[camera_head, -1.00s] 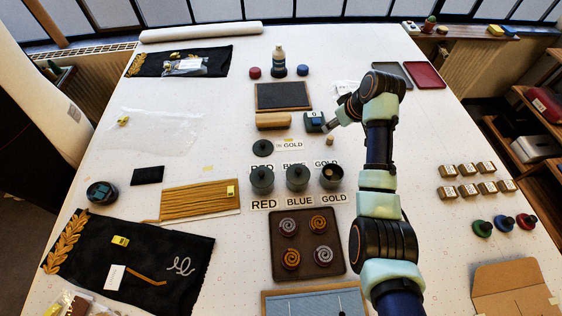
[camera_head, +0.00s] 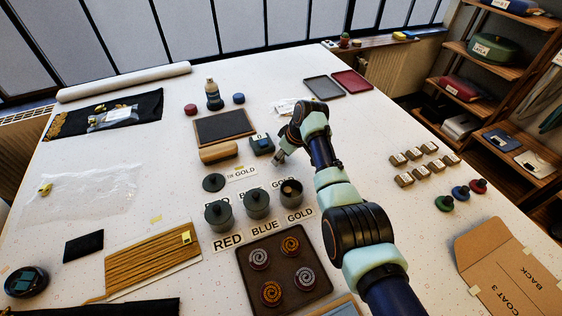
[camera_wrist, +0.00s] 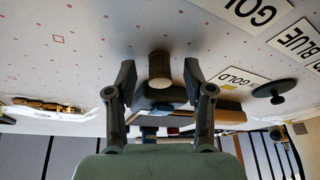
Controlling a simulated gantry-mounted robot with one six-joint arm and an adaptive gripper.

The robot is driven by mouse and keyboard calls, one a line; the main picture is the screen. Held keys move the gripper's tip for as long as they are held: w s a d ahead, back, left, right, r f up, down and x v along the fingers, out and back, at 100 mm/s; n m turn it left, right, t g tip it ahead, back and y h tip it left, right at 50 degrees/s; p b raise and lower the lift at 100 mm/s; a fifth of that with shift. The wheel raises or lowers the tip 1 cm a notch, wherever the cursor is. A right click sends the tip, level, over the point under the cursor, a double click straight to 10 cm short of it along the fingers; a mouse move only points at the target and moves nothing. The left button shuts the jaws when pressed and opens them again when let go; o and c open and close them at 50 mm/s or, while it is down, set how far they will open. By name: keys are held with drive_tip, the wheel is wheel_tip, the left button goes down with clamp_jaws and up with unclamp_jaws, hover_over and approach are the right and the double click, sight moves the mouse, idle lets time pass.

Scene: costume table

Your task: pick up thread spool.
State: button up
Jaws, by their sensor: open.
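A small brown cylinder with a ridged side, which looks like the thread spool (camera_wrist: 159,67), stands on the white table in the wrist view. My gripper (camera_wrist: 160,76) is open, with one dark finger on each side of the spool. I cannot tell whether the spool is fully between the fingertips or just beyond them, and no contact shows. In the head view my gripper (camera_head: 279,158) is low over the table, just right of and in front of the small dark blue device (camera_head: 262,144). The spool is hard to make out there.
A GOLD card (camera_head: 242,173) and a dark round lid (camera_head: 213,182) lie to the left. Lidded pots (camera_head: 257,204) and an open pot (camera_head: 291,193) stand in front. The table right of my gripper is mostly clear.

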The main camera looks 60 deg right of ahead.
drive_tip(key=c, duration=0.9)
drive_tip(key=shift+r, duration=0.1)
wheel_tip(320, 180, up, 20)
drive_tip(key=p, duration=0.4)
drive_tip(key=shift+p, duration=0.5)
drive_tip(key=shift+c, duration=0.2)
